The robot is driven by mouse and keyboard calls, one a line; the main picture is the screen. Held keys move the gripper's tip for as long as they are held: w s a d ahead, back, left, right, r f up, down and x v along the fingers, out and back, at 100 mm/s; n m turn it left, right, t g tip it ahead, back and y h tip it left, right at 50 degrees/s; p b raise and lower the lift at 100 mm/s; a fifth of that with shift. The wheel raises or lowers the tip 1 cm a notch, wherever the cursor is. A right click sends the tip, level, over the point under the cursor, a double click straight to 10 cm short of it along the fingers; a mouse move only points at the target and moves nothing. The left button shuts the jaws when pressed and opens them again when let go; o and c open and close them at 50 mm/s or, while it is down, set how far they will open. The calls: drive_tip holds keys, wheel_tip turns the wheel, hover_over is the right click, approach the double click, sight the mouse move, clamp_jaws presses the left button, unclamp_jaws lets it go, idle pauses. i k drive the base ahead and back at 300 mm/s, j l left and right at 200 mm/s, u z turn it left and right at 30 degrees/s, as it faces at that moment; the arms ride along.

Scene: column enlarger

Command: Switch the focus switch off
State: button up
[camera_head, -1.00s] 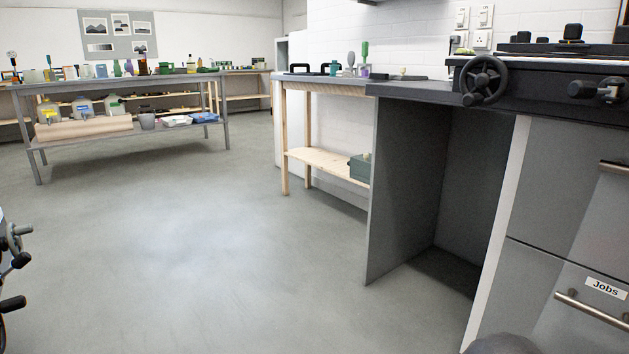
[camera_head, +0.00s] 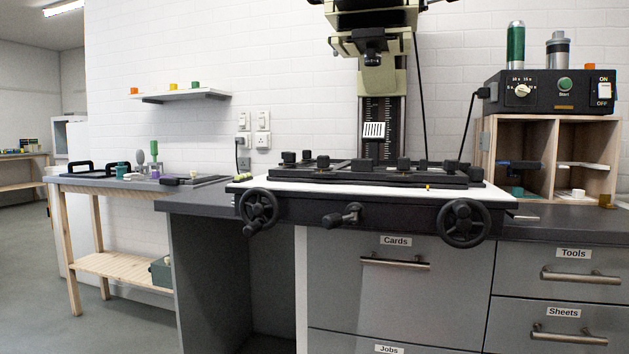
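A black control box (camera_head: 549,91) stands on a wooden cubby shelf at the right, beside the enlarger. On its front right is a white rocker switch (camera_head: 604,90) with ON printed above it and OFF below. It is the only switch marked ON and OFF that I see; a focus label cannot be read. Which way the rocker is tilted is too small to tell. The box also has a white dial (camera_head: 522,91) at the left and a green Start button (camera_head: 565,84) in the middle. My gripper is not in view.
Drawers with bar handles (camera_head: 581,275) are below. A green cylinder (camera_head: 515,45) and a grey one stand on the box. Open floor lies at the far left.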

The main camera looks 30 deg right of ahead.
sight(604, 89)
drive_tip(key=z, duration=2.5)
